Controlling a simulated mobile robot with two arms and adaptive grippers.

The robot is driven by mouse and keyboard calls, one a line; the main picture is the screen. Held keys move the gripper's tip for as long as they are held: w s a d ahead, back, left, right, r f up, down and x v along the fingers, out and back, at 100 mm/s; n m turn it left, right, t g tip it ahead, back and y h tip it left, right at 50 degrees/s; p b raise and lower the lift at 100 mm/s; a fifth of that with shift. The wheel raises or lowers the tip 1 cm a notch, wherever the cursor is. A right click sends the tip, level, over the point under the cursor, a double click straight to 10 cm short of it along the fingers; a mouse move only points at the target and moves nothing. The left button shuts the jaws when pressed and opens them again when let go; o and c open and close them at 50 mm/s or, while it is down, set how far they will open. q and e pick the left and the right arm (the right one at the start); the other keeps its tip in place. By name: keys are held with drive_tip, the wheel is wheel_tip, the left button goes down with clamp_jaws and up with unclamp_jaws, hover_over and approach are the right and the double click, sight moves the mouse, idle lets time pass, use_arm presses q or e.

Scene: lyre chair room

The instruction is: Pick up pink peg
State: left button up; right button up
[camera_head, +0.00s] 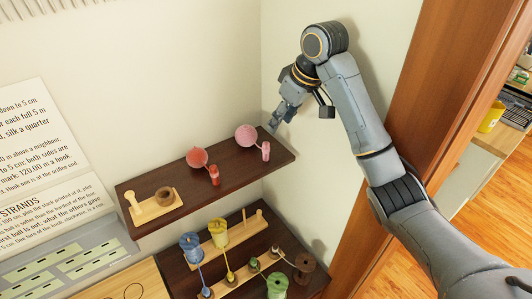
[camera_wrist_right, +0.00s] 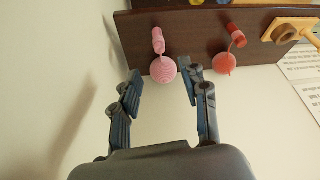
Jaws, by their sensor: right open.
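The pink peg (camera_head: 266,151) stands on the upper dark shelf (camera_head: 232,177) near its right end, beside a pink ball (camera_head: 245,136). A strand seems to join the two. In the right wrist view the pink peg (camera_wrist_right: 158,41) is beyond the pink ball (camera_wrist_right: 163,69). My right gripper (camera_head: 276,124) is just behind the shelf's right end, near the wall. It is open and empty; in the wrist view its fingers (camera_wrist_right: 162,76) spread to either side of the pink ball. Whether they touch it I cannot tell. My left gripper is out of view.
A red ball (camera_head: 197,158) and red peg (camera_head: 214,175) stand left of the pink ones. A wooden stand with a brown ring (camera_head: 165,196) is further left. The lower shelf (camera_head: 240,286) holds several spools. The wall is close behind the upper shelf.

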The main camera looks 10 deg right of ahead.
sight(268, 144)
drive_tip(key=x, duration=1.3)
drive_tip(key=shift+w+a+f, duration=0.1)
drive_tip(key=shift+w+f, duration=0.05)
drive_tip(key=shift+w, duration=0.1)
clamp_jaws()
